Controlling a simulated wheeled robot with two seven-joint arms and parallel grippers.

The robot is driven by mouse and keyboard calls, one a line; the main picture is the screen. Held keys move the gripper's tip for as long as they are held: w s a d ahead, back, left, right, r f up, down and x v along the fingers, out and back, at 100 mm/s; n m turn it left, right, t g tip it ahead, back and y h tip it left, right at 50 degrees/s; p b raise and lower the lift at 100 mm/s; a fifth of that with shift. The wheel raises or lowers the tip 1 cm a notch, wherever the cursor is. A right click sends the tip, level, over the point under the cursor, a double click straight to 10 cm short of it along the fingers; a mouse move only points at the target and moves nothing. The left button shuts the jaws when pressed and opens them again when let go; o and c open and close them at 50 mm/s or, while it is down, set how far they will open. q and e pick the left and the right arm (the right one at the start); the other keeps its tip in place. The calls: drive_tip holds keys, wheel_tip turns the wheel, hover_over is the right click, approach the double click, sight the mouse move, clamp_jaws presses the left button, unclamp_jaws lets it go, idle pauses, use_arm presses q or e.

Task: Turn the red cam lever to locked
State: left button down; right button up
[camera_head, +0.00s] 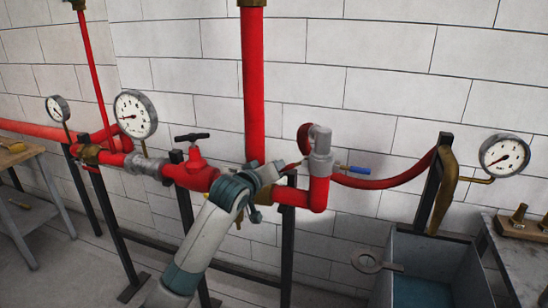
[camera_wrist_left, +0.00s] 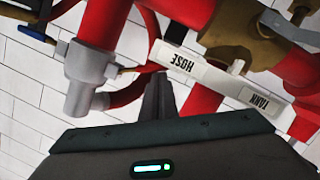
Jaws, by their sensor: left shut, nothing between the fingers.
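My left gripper (camera_head: 284,169) reaches in front of the red pipework, just left of the grey coupling (camera_head: 321,150). Its dark fingers (camera_wrist_left: 157,97) are shut and empty in the left wrist view, below a white plate marked HOSE and TANK (camera_wrist_left: 215,76). A small red piece that looks like the cam lever (camera_head: 293,166) shows between the gripper and the coupling. It also shows just above the fingertips in the wrist view (camera_wrist_left: 151,67). I cannot tell its exact angle or whether the fingers touch it. The grey coupling (camera_wrist_left: 88,68) stands left of the fingers. My right gripper is not in view.
A red valve with a black handle (camera_head: 192,137) stands left of the gripper. A blue-handled lever (camera_head: 357,169) and a red hose (camera_head: 385,183) lie right of the coupling. Gauges (camera_head: 135,114) flank the pipes. A grey tank (camera_head: 385,290) stands at lower right.

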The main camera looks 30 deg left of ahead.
use_arm(q)
drive_tip(key=w+d+f+n+t+h+p, duration=0.1)
drive_tip(key=d+f+n+t+p, duration=0.1)
drive_tip(key=f+n, duration=0.3)
drive_tip(key=shift+d+n+h+p, duration=0.3)
drive_tip(key=shift+d+n+p, duration=0.5)
drive_tip(key=shift+n, duration=0.8)
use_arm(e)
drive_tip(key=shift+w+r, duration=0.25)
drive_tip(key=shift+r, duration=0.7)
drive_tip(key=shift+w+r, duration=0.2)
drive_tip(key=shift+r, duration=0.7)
use_arm(q)
drive_tip(key=shift+f, duration=0.15)
drive_tip(key=shift+w+a, duration=0.1)
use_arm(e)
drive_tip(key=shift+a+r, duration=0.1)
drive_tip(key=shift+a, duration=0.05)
